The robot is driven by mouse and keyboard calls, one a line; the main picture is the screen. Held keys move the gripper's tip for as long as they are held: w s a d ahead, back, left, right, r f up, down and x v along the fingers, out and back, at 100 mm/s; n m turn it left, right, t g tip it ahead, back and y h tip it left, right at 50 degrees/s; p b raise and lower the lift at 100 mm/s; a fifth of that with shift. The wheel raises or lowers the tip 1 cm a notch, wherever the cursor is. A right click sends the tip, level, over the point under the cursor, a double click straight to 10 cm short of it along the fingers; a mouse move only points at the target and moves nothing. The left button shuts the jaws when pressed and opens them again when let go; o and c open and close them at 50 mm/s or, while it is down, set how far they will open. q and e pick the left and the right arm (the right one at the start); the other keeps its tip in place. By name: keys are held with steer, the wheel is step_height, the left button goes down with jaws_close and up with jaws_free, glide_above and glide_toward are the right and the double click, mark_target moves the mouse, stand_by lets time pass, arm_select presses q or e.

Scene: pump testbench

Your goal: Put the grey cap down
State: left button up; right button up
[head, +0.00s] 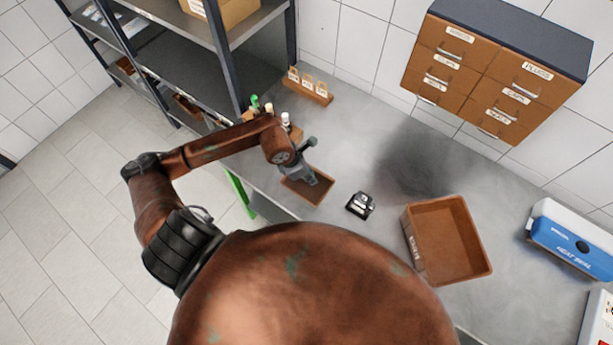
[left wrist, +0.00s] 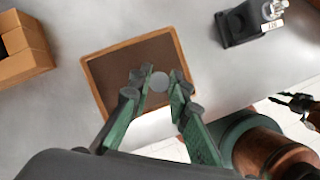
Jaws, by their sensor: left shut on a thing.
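My left gripper (head: 314,178) is over the small brown-rimmed tray (head: 296,194) on the grey bench. In the left wrist view its green fingers (left wrist: 157,88) are shut on the grey cap (left wrist: 159,82), a small round light-grey disc between the tips. The tray (left wrist: 94,57) has a dark inside and lies beneath the fingers and cap; I cannot tell the exact height of the cap above it. The cap is too small to make out in the head view.
A small black device (head: 360,205) stands right of the tray. An empty brown bin (head: 451,240) is farther right. A wooden rack (head: 309,86) stands behind, near the shelving (head: 228,60). Drawers (head: 492,68) hang on the wall. The bench between device and bin is clear.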

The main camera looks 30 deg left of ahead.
mark_target(307, 183)
arm_select(q)
steer(key=a+f, duration=0.1)
steer(key=w+a+f, duration=0.1)
steer(key=shift+f, duration=0.3)
steer(key=f, duration=0.1)
steer(key=f+p, duration=0.1)
steer(key=f, duration=0.1)
steer(key=shift+w+a+f, duration=0.15)
steer(key=shift+a+f, duration=0.05)
steer(key=shift+f, duration=0.1)
steer(key=shift+f, duration=0.15)
steer(key=o, duration=0.7)
